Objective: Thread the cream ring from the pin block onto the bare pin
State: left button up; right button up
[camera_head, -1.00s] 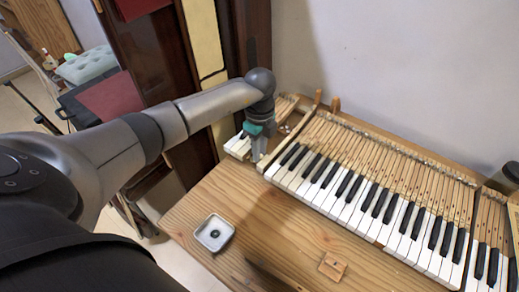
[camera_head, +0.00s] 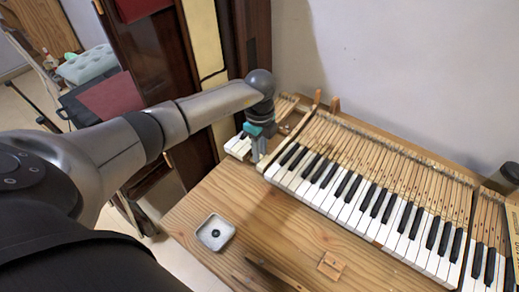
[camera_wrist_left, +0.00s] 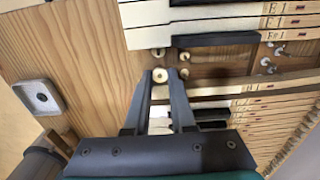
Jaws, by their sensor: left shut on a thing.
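My left gripper (camera_head: 256,158) is at the left end of the keyboard, pointing down at the gap beside the keys. In the left wrist view its fingertips (camera_wrist_left: 160,77) are closed on the small round cream ring (camera_wrist_left: 160,75). Just beyond the ring are small pins (camera_wrist_left: 184,57) on the wooden key frame; I cannot tell which of them is bare. The ring is too small to make out in the head view. A small wooden block (camera_head: 331,265), which looks like the pin block, lies on the front of the table. My right gripper is not in view.
A keyboard (camera_head: 370,200) with bare wooden key tails fills the right side, and loose keys (camera_head: 238,146) lie left of my gripper. A square metal dish (camera_head: 214,232) stands on the table.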

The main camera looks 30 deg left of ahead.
pick_arm(q)
jog(key=shift+f+b, duration=0.75)
jog(key=shift+f, duration=0.45)
dwell(0.6)
jog(key=o, duration=0.3)
dwell(0.6)
jog(key=shift+r+p, duration=1.2)
